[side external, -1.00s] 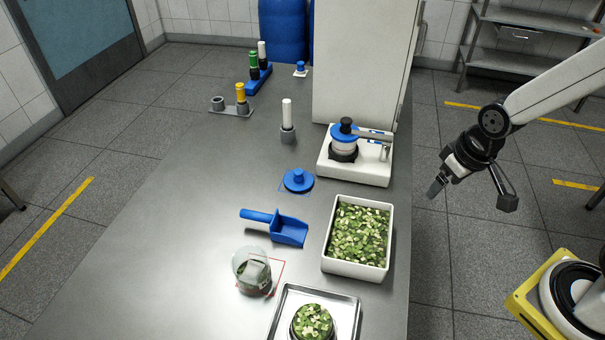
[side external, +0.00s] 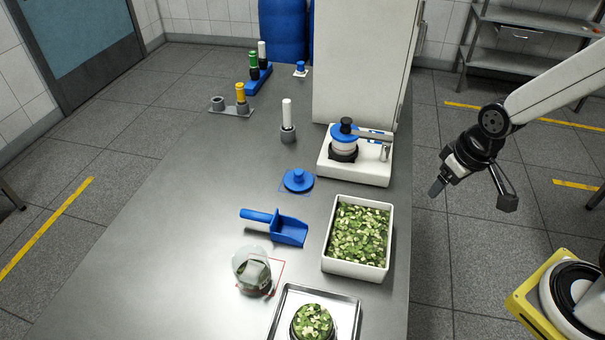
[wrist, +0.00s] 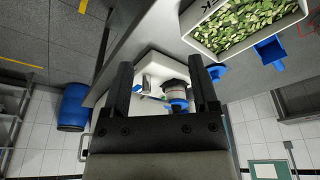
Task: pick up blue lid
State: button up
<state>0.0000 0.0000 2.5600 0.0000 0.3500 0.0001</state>
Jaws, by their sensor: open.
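A round blue lid (side external: 298,180) with a knob on top lies flat on the steel table, inside a thin blue outline. It also shows in part in the wrist view (wrist: 217,72), beside a finger. Another blue lid-like disc (side external: 344,132) with a black knob sits on a white cup on the white device. My gripper (side external: 439,187) is off the table's right edge, apart from both. In the wrist view my gripper (wrist: 162,80) has its two dark fingers spread with nothing held between them.
A white bin of green pieces (side external: 328,255), a blue scoop (side external: 290,231), a clear jar (side external: 252,272) and a metal tray (side external: 284,310) stand on the near table. A white device (side external: 362,172) and tall cabinet (side external: 362,60) stand farther back. The table's left middle is clear.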

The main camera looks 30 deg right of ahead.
jog(key=shift+w, duration=0.1)
jog(key=t, duration=0.2)
send_near(299, 172)
jog(key=f, duration=0.2)
jog(key=shift+w+f, duration=0.15)
jog(key=shift+w, duration=0.4)
jog(key=shift+x, duration=1.3)
jog(key=shift+f, duration=0.1)
jog(key=shift+x, duration=2.55)
grip_shut()
